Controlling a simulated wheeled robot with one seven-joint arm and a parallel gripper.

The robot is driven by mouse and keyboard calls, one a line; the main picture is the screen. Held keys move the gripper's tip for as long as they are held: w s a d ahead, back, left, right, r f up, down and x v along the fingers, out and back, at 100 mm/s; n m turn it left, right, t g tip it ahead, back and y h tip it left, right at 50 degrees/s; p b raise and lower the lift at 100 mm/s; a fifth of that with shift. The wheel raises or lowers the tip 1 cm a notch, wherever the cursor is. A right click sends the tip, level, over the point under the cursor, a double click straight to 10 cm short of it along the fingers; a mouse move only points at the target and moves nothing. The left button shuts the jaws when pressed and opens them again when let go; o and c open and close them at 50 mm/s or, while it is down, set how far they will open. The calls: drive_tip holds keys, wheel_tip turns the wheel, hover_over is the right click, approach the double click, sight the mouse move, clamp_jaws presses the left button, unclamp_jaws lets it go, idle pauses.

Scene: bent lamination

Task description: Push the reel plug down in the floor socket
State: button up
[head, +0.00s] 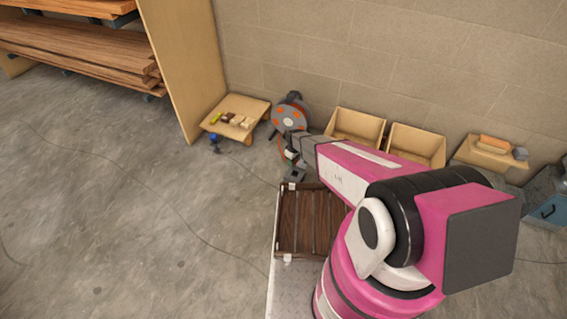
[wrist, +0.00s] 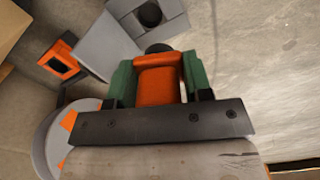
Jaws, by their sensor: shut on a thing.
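My gripper (wrist: 160,82) is shut on the orange reel plug (wrist: 158,78), with a green finger on each side of it. In the head view my gripper (head: 291,160) is small and low by the floor, partly covered by my arm. The grey floor socket (wrist: 172,24) lies just beyond the plug in the wrist view, with a dark round opening in its block. Another dark round part shows right at the plug's far end. I cannot tell whether the plug is seated in the socket. In the head view the socket (head: 294,176) is small, just below the gripper.
The orange and grey cable reel (head: 290,112) stands by the wall behind the gripper. A low wooden table (head: 240,108) is to its left, and open wooden bins (head: 356,127) are to its right. A dark slatted pallet (head: 300,222) lies in front. The floor at left is mostly clear.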

drive_tip(key=shift+w+d+f, duration=0.2)
drive_tip(key=shift+w+d, duration=0.35)
drive_tip(key=shift+f, duration=2.45)
drive_tip(key=shift+f, duration=0.2)
drive_tip(key=shift+f, duration=1.15)
drive_tip(key=shift+f, duration=0.1)
drive_tip(key=shift+f, duration=0.6)
drive_tip(key=shift+f, duration=0.1)
